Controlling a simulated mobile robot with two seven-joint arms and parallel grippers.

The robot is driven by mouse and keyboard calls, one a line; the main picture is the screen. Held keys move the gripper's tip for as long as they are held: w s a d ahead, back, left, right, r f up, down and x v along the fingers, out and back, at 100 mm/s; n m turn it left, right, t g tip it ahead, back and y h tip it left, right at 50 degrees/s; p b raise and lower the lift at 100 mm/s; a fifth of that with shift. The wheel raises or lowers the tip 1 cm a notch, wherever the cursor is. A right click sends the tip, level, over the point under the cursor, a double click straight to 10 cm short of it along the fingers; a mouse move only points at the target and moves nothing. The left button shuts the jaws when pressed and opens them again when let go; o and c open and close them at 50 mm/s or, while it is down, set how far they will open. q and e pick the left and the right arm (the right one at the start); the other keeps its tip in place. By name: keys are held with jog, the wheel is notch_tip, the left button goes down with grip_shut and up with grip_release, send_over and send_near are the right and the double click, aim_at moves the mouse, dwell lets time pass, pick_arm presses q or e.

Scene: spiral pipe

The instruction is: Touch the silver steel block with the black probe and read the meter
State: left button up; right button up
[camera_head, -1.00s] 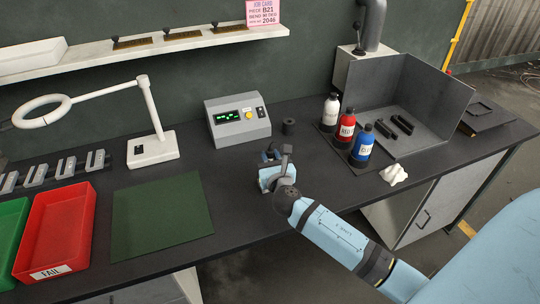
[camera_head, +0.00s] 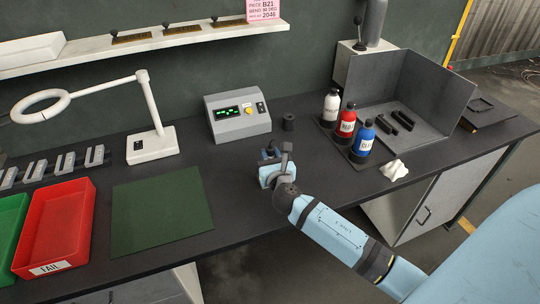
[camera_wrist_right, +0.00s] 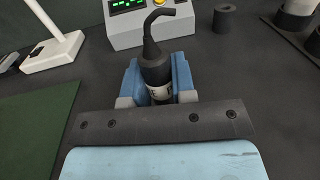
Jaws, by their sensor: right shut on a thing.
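The black probe (camera_wrist_right: 154,68) stands upright between the blue fingers of my right gripper (camera_wrist_right: 155,85) in the right wrist view. The gripper is shut on it, and a short curved black cable tail shows at its top. In the head view my right gripper (camera_head: 270,168) is over the dark bench, in front of the meter. The meter (camera_head: 237,117) is a grey box with a green lit display and a yellow knob; its digits are too small to read. I cannot pick out the silver steel block for sure. My left gripper is not in view.
A black cylinder (camera_head: 288,122) stands right of the meter. A green mat (camera_head: 162,212), red FAIL tray (camera_head: 55,228) and silver U-shaped pieces (camera_head: 65,163) lie left. Several bottles (camera_head: 346,122) stand right, beside a grey open bay (camera_head: 425,95). A white lamp (camera_head: 152,148) stands behind the mat.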

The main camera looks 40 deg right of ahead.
aim_at(270, 148)
jog(key=shift+f, duration=0.45)
dwell(1.6)
notch_tip(270, 148, up, 2)
jog(key=shift+r+p, duration=0.2)
jog(key=shift+p, duration=1)
notch_tip(270, 148, up, 3)
jog(key=p, duration=0.2)
jog(key=shift+f+p, duration=0.2)
jog(key=shift+p, duration=0.2)
jog(key=shift+r+p, duration=1.05)
jog(key=shift+p, duration=0.05)
